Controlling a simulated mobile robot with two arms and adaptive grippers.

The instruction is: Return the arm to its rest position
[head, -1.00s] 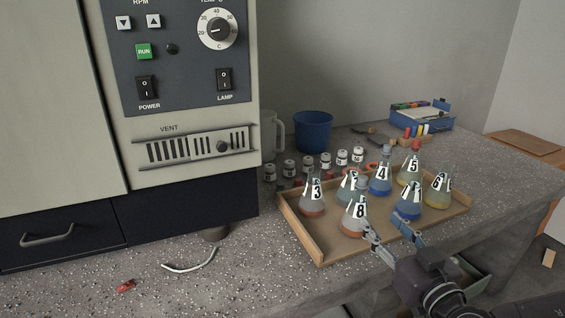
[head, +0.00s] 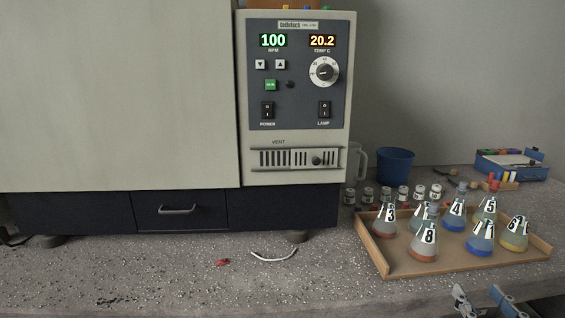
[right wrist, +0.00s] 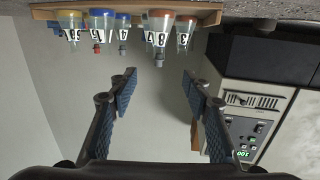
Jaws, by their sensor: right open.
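My right gripper (head: 484,302) shows at the lower right of the head view, in front of the bench edge and below the tray of flasks. Its two fingers are apart with nothing between them. In the right wrist view the open fingers (right wrist: 158,88) frame empty space, with the flasks beyond them, upside down in the picture. The rest of the right arm is out of the head view. My left gripper is not in view.
A cardboard-coloured tray (head: 408,269) holds several numbered flasks on the bench (head: 190,280). A large incubator (head: 120,95) with a control panel fills the left. A blue bucket (head: 395,166), small vials and a blue box (head: 512,166) stand behind. A white strip (head: 274,256) and a red item (head: 222,262) lie in front.

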